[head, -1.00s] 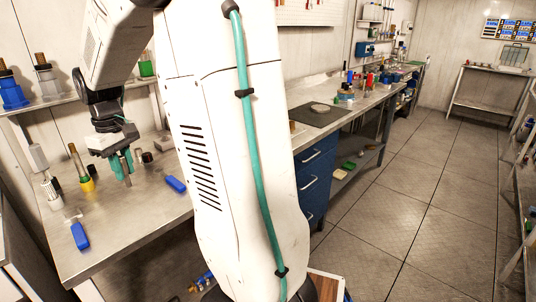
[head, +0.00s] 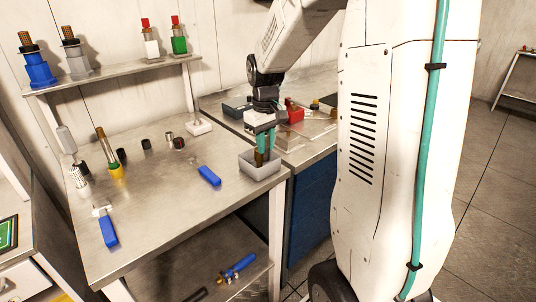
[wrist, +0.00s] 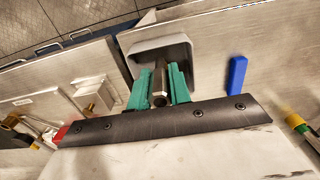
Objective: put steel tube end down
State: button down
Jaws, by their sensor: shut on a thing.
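My gripper (head: 265,147) points down with its teal fingers shut on a steel tube end (wrist: 160,87). In the wrist view, the tube end shows as a dark metal piece with a round opening between the fingers. In the head view, its lower part (head: 259,158) is at the mouth of a small grey open tray (head: 264,183), inside the tray's outline. I cannot tell whether it touches the tray floor. The tray stands at the right edge of the steel table, and its rim also shows in the wrist view (wrist: 150,49).
A blue-handled tool (head: 209,176) lies left of the tray, another (head: 108,232) at the front left. Small dark fittings (head: 146,144) and a yellow-based tube (head: 115,171) stand farther left. A red item (head: 294,112) is on the neighbouring bench. The middle front of the table (head: 165,215) is bare.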

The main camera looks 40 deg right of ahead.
aim_at(266, 147)
jog(key=shift+f, duration=2.05)
jog(key=shift+f, duration=0.1)
jog(key=c, duration=1.3)
grip_release()
